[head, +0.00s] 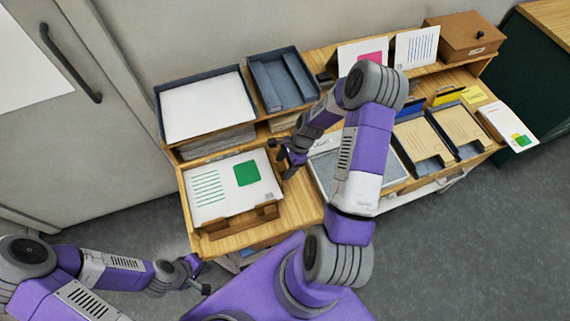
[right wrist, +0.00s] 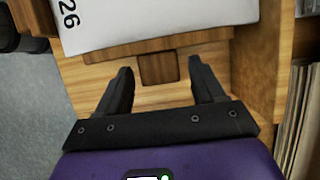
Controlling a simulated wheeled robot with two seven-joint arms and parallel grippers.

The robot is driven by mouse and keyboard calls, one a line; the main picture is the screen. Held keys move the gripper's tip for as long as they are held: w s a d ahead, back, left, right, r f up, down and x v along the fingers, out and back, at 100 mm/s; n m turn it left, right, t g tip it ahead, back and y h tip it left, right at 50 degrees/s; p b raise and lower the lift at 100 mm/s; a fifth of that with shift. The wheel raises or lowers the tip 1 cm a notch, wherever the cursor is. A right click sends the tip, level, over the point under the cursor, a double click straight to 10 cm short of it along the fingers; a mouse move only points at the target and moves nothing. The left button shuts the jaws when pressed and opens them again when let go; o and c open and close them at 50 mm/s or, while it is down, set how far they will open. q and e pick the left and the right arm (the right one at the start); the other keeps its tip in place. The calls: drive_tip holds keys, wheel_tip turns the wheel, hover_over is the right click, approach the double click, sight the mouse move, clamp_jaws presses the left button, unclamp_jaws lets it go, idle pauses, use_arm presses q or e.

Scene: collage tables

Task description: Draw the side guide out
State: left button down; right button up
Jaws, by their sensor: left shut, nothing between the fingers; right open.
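The side guide is a wooden strip along the edge of a paper stack (head: 212,205), with a darker brown tab (right wrist: 158,69) in the right wrist view. In the head view my right gripper and arm mostly hide it. My right gripper (head: 282,160) is open at the right edge of the stack. In the right wrist view its fingertips (right wrist: 160,66) appear on either side of the tab, with gaps showing; I cannot tell their height over it. My left gripper (head: 197,277) is shut and empty, low in front of the table, away from the guide.
A brown wooden front guide (head: 240,222) stands at the stack's near edge. A tray of white paper (head: 207,105) is on the shelf above, beside an empty dark tray (head: 283,80). In the right wrist view a wooden upright (right wrist: 257,60) stands close right of the fingers.

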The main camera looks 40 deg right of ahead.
drive_tip(key=shift+c, duration=0.5)
clamp_jaws()
drive_tip(key=d, duration=0.2)
drive_tip(key=s+d, duration=0.1)
drive_tip(key=d, duration=0.1)
drive_tip(key=shift+s+d, duration=0.2)
drive_tip(key=shift+d, duration=0.2)
use_arm(q)
drive_tip(key=shift+s+f, duration=0.15)
drive_tip(key=shift+s, duration=0.2)
use_arm(e)
drive_tip(key=shift+o, duration=0.5)
unclamp_jaws()
drive_tip(key=shift+r, duration=0.1)
